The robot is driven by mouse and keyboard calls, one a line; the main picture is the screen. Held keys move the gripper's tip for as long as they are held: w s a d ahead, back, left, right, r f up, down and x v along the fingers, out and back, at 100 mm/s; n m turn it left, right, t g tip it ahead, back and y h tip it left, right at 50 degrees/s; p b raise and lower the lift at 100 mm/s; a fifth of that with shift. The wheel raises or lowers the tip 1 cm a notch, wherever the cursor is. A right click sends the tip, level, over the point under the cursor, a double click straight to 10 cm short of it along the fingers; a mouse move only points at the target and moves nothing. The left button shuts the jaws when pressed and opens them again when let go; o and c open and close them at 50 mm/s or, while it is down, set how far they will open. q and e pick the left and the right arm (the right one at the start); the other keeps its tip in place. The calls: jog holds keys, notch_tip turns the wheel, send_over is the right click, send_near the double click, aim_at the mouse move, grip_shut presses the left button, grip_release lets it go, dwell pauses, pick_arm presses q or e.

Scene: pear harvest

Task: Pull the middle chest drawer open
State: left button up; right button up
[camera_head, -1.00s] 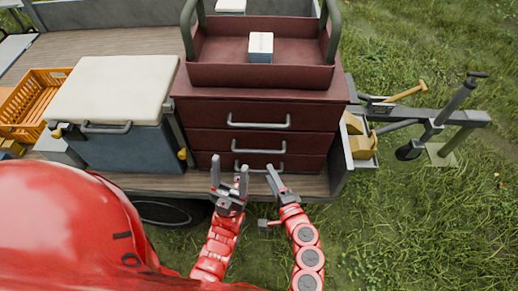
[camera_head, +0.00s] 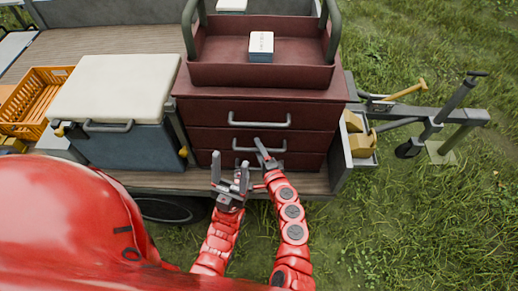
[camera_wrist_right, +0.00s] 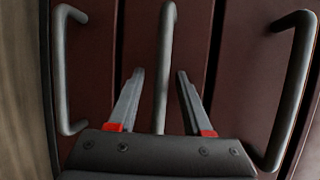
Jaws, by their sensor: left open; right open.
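The dark red chest (camera_head: 262,96) stands on the trailer bed with three closed drawers, each with a grey bar handle. The middle drawer (camera_head: 212,139) carries the middle handle (camera_head: 243,147), partly hidden by my right gripper (camera_head: 264,153). In the right wrist view the middle handle (camera_wrist_right: 167,40) runs between the two open fingers of my right gripper (camera_wrist_right: 161,75), with a gap on each side. The top drawer's handle (camera_wrist_right: 294,85) and bottom drawer's handle (camera_wrist_right: 62,70) lie outside them. My left gripper (camera_head: 230,178) is open and empty, in front of the chest's lower left.
A red tote (camera_head: 260,74) with a small white-and-blue box (camera_head: 261,46) sits on the chest. A blue cooler (camera_head: 118,146) with a white lid stands to the left, beside an orange crate (camera_head: 38,98). A side tray (camera_head: 361,145) and hitch bar lie to the right. Grass is open in front.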

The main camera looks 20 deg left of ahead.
grip_shut()
dwell(1.4)
